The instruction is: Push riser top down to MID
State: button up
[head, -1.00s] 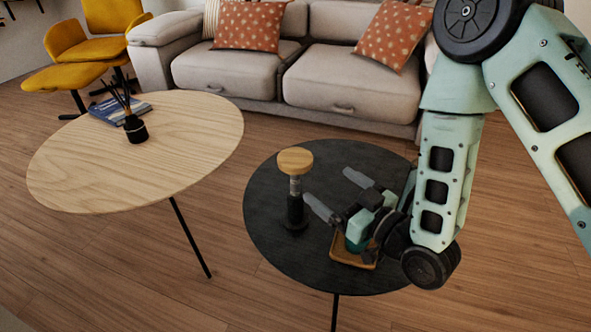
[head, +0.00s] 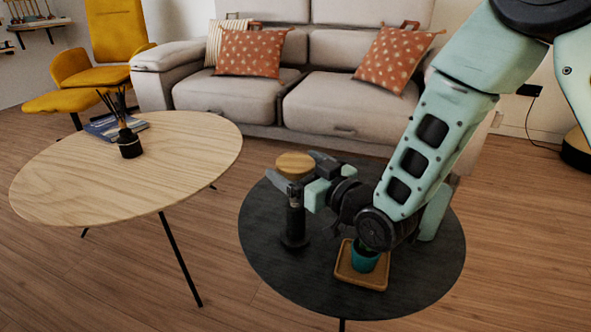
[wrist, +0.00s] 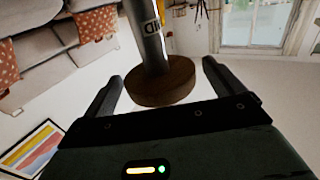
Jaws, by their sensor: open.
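The riser has a round wooden top (head: 294,161) on a post with a black lower body (head: 294,224), standing upright on the dark round table (head: 420,283). In the wrist view, which looks inverted, the wooden top (wrist: 165,88) hangs from a silver post with dark lettering that looks like "MID" (wrist: 153,27). My gripper (head: 301,174) is open at the height of the top, one finger on each side of it. In the wrist view, my gripper (wrist: 161,76) also straddles the top. I cannot tell whether a finger touches it. The post's upper part is hidden in the head view.
A small teal pot (head: 364,258) sits on a wooden tray (head: 361,281) under my arm. A light wood table (head: 75,180) with a black reed diffuser (head: 130,146) stands to the left. A grey sofa (head: 235,97) is behind.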

jog(key=shift+w+a, duration=0.4)
jog(key=shift+w, duration=0.1)
jog(key=c, duration=1.4)
notch_tip(320, 180, down, 4)
jog(key=b, duration=0.3)
jog(key=shift+f, duration=0.1)
jog(key=o, duration=1.4)
